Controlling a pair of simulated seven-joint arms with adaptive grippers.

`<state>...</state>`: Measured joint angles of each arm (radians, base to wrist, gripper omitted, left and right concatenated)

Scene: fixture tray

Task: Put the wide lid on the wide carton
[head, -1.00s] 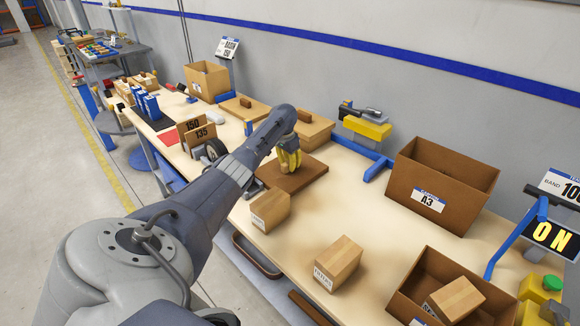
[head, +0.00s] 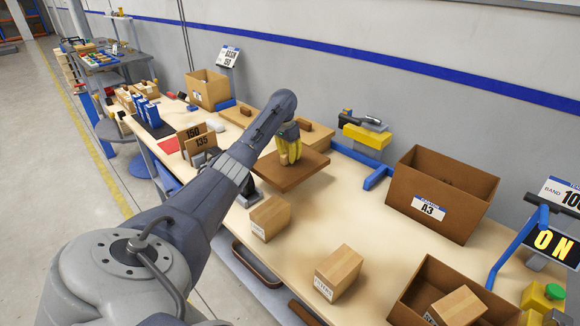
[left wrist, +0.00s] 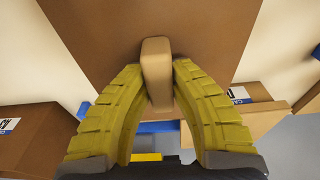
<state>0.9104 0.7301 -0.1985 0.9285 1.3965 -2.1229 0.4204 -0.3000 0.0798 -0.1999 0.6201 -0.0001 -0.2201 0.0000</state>
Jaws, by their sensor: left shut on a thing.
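My left gripper (head: 289,158) has yellow fingers shut on the handle (left wrist: 156,75) of a flat brown lid (head: 285,175). The lid is held above the table, slightly tilted, and it fills the upper middle of the left wrist view (left wrist: 110,35). A large open brown carton (head: 405,190) labelled A3 stands to the right of the gripper. Another open carton (head: 440,275) is at the front right with a small box inside. A smaller open carton (head: 212,90) stands at the back left. I cannot tell which carton is the wide one. My right gripper is not in view.
Two small closed boxes (head: 270,217) (head: 338,272) stand near the front edge. More lids with handles (head: 303,125) lie behind my gripper. A blue bracket (head: 377,178) and a yellow tool stand (head: 367,137) are at the back. Bare tabletop (head: 350,215) lies before the A3 carton.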

